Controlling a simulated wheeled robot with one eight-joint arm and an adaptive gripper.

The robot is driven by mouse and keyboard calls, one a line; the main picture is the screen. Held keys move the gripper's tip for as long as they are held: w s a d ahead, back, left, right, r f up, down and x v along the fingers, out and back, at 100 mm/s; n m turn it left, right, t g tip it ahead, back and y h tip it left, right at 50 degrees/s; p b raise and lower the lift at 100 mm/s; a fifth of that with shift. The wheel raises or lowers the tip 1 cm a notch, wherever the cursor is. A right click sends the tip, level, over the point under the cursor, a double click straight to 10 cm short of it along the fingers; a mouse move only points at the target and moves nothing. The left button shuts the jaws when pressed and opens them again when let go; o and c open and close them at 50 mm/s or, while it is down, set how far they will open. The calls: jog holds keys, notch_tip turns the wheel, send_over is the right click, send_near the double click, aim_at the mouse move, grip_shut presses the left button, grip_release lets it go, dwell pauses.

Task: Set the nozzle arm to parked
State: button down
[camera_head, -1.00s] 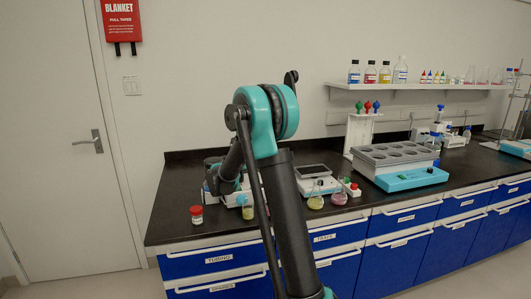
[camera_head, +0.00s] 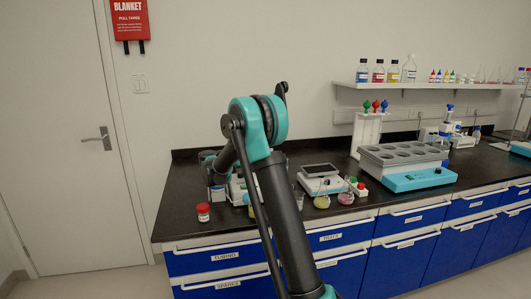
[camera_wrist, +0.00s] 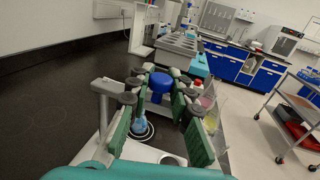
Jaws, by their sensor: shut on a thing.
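My gripper (camera_wrist: 160,108) shows in the wrist view with green-padded fingers on both sides of a blue knob (camera_wrist: 160,82). The fingers are shut on this knob at their far ends. A grey lever-like part (camera_wrist: 104,88) stands just left of the fingers; I cannot tell for sure which part is the nozzle arm. Below and between the fingers are a light blue vessel (camera_wrist: 140,124) and a white device base with a dark ring.
A red-capped jar (camera_head: 203,212) stands near the counter's front left. Right of my arm are a balance-like device (camera_head: 320,178), flasks with yellow (camera_head: 321,201) and pink (camera_head: 346,197) liquid, and a grey-topped block (camera_head: 403,155).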

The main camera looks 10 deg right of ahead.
jog(key=c, duration=1.3)
grip_release()
jog(key=shift+a, duration=0.1)
jog(key=shift+c, duration=0.2)
jog(key=shift+a, duration=0.1)
jog(key=v, duration=1.2)
